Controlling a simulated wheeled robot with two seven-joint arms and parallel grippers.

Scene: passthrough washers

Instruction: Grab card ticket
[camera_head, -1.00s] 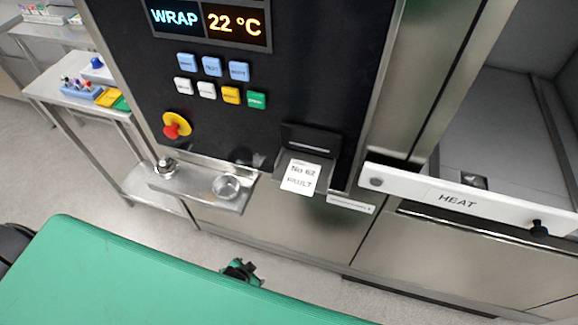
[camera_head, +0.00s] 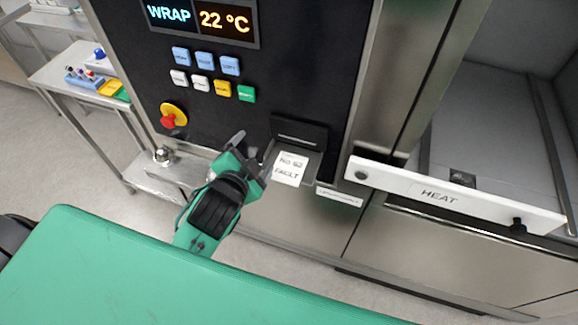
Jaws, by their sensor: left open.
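The card ticket (camera_head: 290,169) is a small white slip printed "No 62 FAULT". It sticks out of a dark slot housing (camera_head: 299,133) on the front of the black machine panel. My left gripper (camera_head: 252,156) is green and black, just left of the ticket. Its jaws are open and point up toward the panel, with nothing seen between them. It looks apart from the ticket. My right gripper is not in view.
The panel has buttons (camera_head: 205,61) and a red knob (camera_head: 168,121) on yellow. A steel shelf (camera_head: 150,181) juts out behind my left gripper. A white HEAT bar (camera_head: 455,197) crosses the open chamber at right. A side table (camera_head: 60,75) stands at left.

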